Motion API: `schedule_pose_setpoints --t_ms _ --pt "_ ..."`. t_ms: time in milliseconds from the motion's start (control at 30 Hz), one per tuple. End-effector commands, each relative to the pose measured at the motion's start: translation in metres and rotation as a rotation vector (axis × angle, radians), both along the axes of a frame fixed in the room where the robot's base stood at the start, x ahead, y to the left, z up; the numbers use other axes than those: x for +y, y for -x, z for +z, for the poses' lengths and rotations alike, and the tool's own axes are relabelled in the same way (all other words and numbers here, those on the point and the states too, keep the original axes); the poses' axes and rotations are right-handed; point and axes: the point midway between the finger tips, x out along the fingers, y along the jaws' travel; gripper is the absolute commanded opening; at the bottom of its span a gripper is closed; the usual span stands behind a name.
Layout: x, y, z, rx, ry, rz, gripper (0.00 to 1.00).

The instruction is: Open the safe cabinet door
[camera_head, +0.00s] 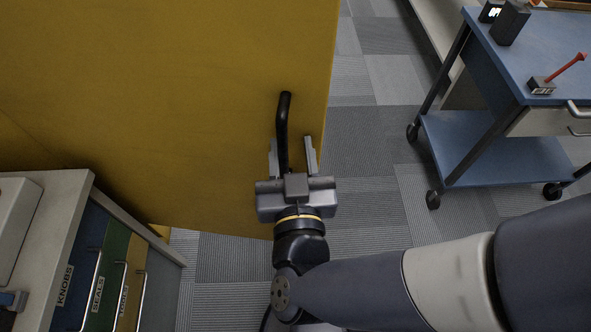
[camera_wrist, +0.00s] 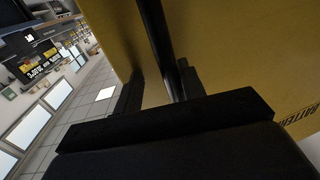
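The yellow safe cabinet door (camera_head: 170,110) fills the upper left of the head view, and its yellow face also shows in the wrist view (camera_wrist: 235,50). I cannot tell whether it stands ajar. A black bar handle (camera_head: 283,115) sits near the door's right edge. My gripper (camera_head: 292,158) is at the handle's lower part, with one finger on each side of it. The fingers are apart, with a gap showing beside the bar. In the wrist view the handle (camera_wrist: 160,45) runs between the fingers, nearer the right one. Contact is unclear.
A cabinet with labelled drawers (camera_head: 110,262) stands at the lower left, close to the door. A blue wheeled cart (camera_head: 555,55) stands at the right, with a red-handled tool (camera_head: 570,67) on top. Carpeted floor (camera_head: 370,120) is clear between door and cart.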

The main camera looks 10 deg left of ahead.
Motion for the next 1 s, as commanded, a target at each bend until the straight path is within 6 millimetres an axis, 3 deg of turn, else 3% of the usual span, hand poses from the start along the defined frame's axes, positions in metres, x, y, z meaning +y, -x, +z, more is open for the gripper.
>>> schedule_pose_setpoints --t_ms 433,1000 --pt "-0.014 0.033 -0.001 -0.003 0.007 -0.009 0.32" --pt "-0.014 0.04 0.0 -0.004 0.004 -0.006 0.35"
